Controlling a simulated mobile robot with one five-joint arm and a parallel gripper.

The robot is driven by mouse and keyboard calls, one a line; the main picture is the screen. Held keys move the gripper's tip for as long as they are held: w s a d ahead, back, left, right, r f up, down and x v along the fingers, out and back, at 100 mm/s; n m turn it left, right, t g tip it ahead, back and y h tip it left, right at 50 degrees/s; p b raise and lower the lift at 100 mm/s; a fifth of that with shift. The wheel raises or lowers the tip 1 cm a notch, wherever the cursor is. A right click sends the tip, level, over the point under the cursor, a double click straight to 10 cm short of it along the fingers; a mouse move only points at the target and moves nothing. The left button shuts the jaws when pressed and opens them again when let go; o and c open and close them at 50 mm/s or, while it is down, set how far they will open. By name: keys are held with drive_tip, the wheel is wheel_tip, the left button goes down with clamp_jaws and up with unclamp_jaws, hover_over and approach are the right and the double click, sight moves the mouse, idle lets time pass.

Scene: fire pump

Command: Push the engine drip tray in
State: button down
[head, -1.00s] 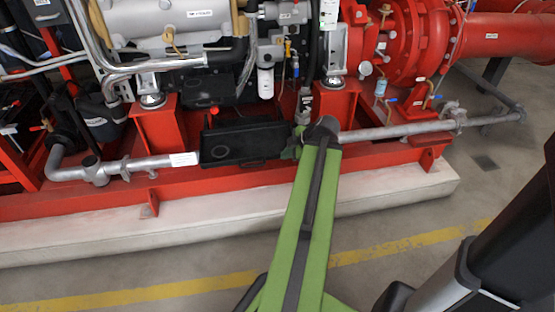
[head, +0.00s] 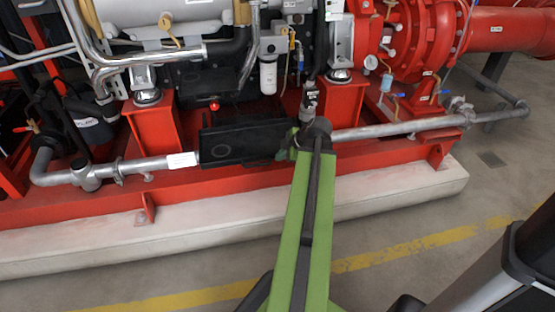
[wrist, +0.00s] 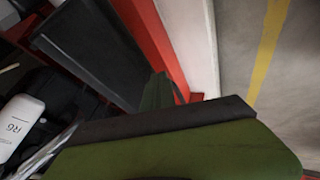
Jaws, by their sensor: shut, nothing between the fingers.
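The engine drip tray (head: 240,143) is a shallow black tray low on the red frame, between two red pedestals. Its long dark front faces me. The wrist view shows a long dark panel that looks like the tray (wrist: 95,55) at the upper left. My green arm reaches up to the tray's right end, where my gripper (head: 290,147) is at or very close to its right front corner. The gripper is shut and holds nothing. In the wrist view, its green finger (wrist: 158,92) points toward the panel's near end; I cannot tell whether they touch.
A grey pipe with a white label (head: 181,160) ends left of the tray. Another grey pipe (head: 395,128) runs right, behind my arm's end. A white filter (head: 268,76) hangs above. The pale plinth (head: 230,212) and open floor with a yellow line (head: 405,247) lie in front.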

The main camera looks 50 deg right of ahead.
drive_tip(key=shift+w+d+r, duration=0.1)
drive_tip(key=shift+w+d, duration=0.25)
drive_tip(key=shift+w, duration=0.15)
hover_over(269, 133)
drive_tip(key=shift+s+a, duration=0.1)
drive_tip(key=shift+s, duration=0.1)
drive_tip(key=shift+w, duration=0.25)
drive_tip(key=shift+d, duration=0.2)
